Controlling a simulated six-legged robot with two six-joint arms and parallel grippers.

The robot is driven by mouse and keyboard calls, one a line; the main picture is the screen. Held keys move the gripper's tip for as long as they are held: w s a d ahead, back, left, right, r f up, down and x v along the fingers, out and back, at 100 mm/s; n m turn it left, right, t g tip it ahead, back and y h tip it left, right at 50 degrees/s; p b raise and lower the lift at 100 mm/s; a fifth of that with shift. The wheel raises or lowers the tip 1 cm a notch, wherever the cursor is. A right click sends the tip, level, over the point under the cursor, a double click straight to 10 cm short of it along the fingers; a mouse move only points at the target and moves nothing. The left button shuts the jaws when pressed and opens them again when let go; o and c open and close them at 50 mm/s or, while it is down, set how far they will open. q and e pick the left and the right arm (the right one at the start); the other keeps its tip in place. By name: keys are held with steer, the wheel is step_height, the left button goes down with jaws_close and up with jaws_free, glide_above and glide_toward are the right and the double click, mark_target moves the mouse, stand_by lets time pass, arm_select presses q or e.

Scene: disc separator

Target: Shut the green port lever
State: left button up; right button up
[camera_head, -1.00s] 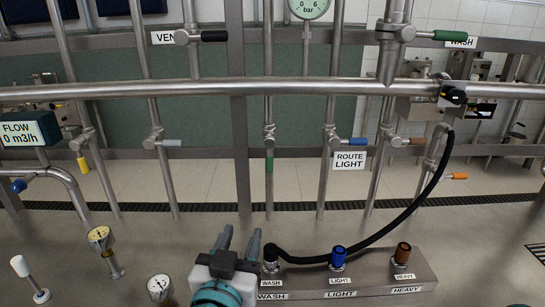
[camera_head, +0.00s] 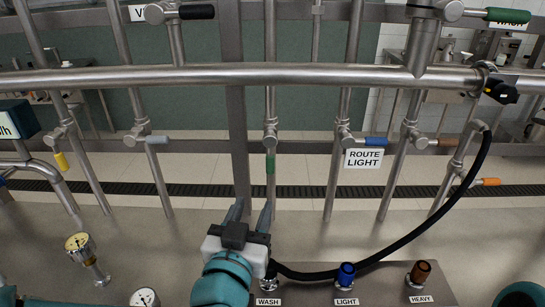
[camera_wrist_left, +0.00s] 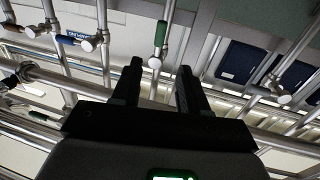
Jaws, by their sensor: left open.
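A green lever (camera_head: 270,163) hangs straight down, in line with its vertical pipe, from a valve on the middle pipe run. A second green lever (camera_head: 508,16) points sideways to the right at the upper right, near a WASH sign. My left gripper (camera_head: 250,208) is open and empty, its fingers pointing up, below and slightly left of the hanging lever in the head view. In the left wrist view, that lever (camera_wrist_left: 161,34) lies beyond the gap between the open fingers (camera_wrist_left: 160,68), apart from them. My right gripper is out of view.
White (camera_head: 158,140), blue (camera_head: 375,142), brown and orange levers stand on neighbouring pipes. A ROUTE LIGHT sign (camera_head: 363,158) hangs right of the hanging lever. A black hose (camera_head: 440,215) loops from the front WASH port to the right. A thick horizontal pipe (camera_head: 330,75) runs above.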

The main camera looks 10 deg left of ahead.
mark_target(269, 166)
arm_select(q)
steer(key=w+p, duration=0.3)
steer(key=w, duration=1.1)
steer(key=shift+w, duration=0.7)
steer(key=shift+a, duration=0.1)
steer(key=shift+s, duration=0.1)
jaws_close()
